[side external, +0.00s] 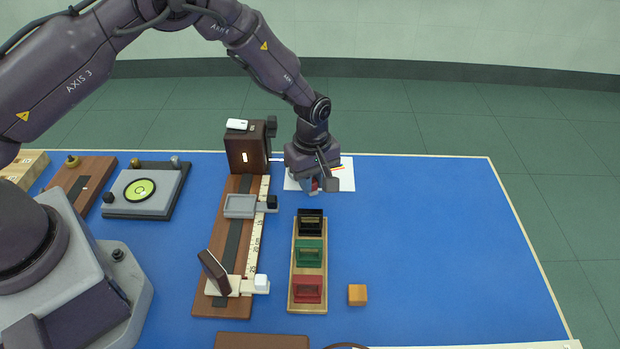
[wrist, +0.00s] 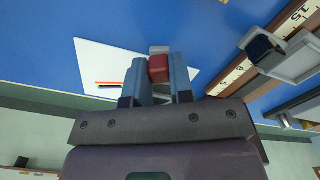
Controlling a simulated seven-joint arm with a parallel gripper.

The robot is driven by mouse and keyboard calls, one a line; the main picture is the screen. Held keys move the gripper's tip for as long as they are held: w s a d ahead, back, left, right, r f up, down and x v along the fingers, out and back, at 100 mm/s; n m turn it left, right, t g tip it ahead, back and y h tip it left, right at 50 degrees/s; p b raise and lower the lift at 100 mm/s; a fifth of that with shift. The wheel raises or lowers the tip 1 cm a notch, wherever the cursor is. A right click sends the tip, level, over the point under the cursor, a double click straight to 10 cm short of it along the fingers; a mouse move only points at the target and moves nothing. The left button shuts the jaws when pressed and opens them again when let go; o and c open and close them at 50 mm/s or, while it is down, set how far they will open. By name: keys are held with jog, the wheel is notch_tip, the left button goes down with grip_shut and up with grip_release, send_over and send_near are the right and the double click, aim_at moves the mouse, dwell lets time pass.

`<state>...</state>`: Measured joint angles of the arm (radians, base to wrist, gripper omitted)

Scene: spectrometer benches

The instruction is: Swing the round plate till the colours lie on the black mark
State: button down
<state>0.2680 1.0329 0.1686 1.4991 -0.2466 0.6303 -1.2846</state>
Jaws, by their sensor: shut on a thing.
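My gripper (wrist: 158,82) is shut on a small red block (wrist: 158,68) with a pale grey part at its far end. In the side view my gripper (side external: 315,188) is low at the far end of the blue table, and the red block shows between its fingers. A band of colours (wrist: 118,84) lies on a white sheet (wrist: 100,58), left of the fingers in the wrist view. The sheet also shows behind the gripper (side external: 345,182). I cannot make out the black mark. A green round disc (side external: 140,189) sits on a grey box; I cannot tell whether it is the plate.
A wooden bench with a scale (side external: 253,245) carries a dark box (side external: 247,148), a grey tray (side external: 240,206) and a tilted brown panel (side external: 214,271). A wooden rack (side external: 309,306) holds black, green and red holders. An orange cube (side external: 357,295) stands beside it. The table's right is clear.

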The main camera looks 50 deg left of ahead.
dwell(0.5)
jog(key=c, duration=1)
grip_release()
notch_tip(320, 180, up, 13)
